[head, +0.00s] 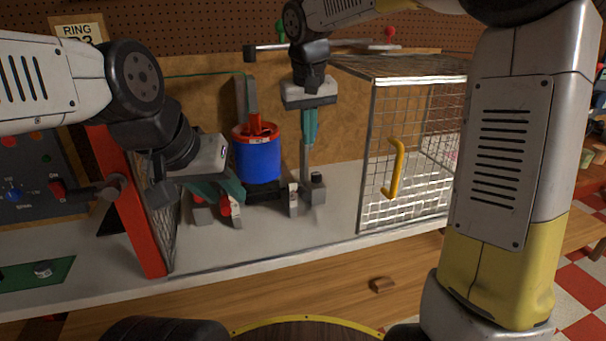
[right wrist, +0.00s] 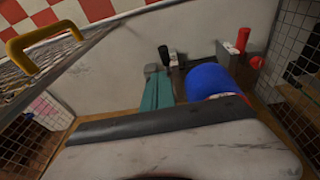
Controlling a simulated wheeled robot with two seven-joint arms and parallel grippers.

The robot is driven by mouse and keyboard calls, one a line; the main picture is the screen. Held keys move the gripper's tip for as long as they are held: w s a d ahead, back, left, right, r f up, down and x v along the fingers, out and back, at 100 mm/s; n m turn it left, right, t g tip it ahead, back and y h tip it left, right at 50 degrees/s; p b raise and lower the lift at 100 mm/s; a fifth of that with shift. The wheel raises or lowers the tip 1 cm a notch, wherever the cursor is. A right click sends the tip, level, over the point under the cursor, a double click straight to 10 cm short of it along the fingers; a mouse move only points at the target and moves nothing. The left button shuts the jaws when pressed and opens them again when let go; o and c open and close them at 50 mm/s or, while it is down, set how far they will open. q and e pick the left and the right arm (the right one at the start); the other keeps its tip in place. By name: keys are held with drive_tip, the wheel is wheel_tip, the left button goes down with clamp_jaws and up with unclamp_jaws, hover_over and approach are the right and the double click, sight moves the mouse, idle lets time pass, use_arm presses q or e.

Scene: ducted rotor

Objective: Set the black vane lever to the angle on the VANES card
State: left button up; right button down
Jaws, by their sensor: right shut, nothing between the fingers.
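A small black upright knob (head: 317,181), apparently the vane lever, stands on the bench right of the blue drum. It also shows in the right wrist view (right wrist: 163,54), just beyond my right fingertips. My right gripper (head: 308,142) points down above it, its teal fingers (right wrist: 155,90) shut with nothing between them. I cannot tell whether the fingertips touch the knob. My left gripper (head: 216,192) is low, left of the drum, near small red and grey parts; its finger gap is unclear. The VANES card is not visible, and the lever's angle cannot be read.
The blue drum (head: 258,160) with a red top stands between my grippers. A wire cage (head: 425,165) with a yellow handle (head: 396,170) is to the right. A red-framed mesh panel (head: 128,200) stands left. The bench front is mostly clear.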

drive_tip(key=w+a+f, duration=0.1)
drive_tip(key=w+a, duration=0.1)
approach(304, 191)
drive_tip(key=f, duration=0.1)
drive_tip(key=w+f, duration=0.1)
drive_tip(key=f, duration=0.1)
drive_tip(key=w+f, duration=0.1)
drive_tip(key=f, duration=0.1)
drive_tip(key=shift+w+a, duration=0.2)
drive_tip(key=shift+a, duration=0.15)
drive_tip(key=shift+s+d+f, duration=0.1)
drive_tip(key=shift+d+f, duration=0.05)
drive_tip(key=shift+f, duration=0.4)
drive_tip(key=shift+f, duration=0.1)
drive_tip(key=shift+s+d+f, duration=0.2)
drive_tip(key=shift+s+f, duration=0.15)
drive_tip(key=shift+f, duration=0.3)
drive_tip(key=shift+r, duration=0.1)
